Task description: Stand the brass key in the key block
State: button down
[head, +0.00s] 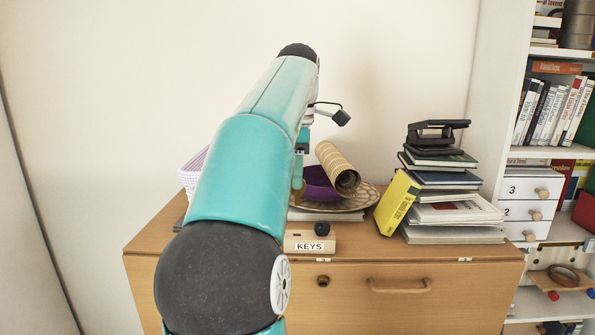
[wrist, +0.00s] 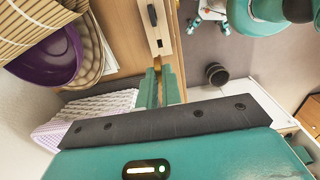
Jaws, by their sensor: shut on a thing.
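The key block (head: 310,244) is a pale wooden block labelled KEYS at the front edge of the bureau top, with a black knob-like piece standing on it. It also shows in the wrist view (wrist: 163,30). My gripper (wrist: 160,76) is shut on the brass key (wrist: 166,70), of which only a thin brass strip shows between the teal fingers. In the head view my gripper (head: 300,170) is above and slightly left of the block, partly hidden by my arm. The brass key (head: 298,188) hangs below the fingers there. It looks apart from the block.
A white basket (wrist: 100,108) stands to the left. A yellow book (head: 397,203) leans on a book stack (head: 452,212) at right. The bureau front (head: 440,300) is clear.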

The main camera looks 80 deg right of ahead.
aim_at(296, 194)
jog(key=shift+w+f, duration=0.1)
jog(key=shift+f, duration=3.05)
jog(key=shift+f, duration=1.45)
dwell(0.5)
jog(key=c, duration=1.6)
grip_release()
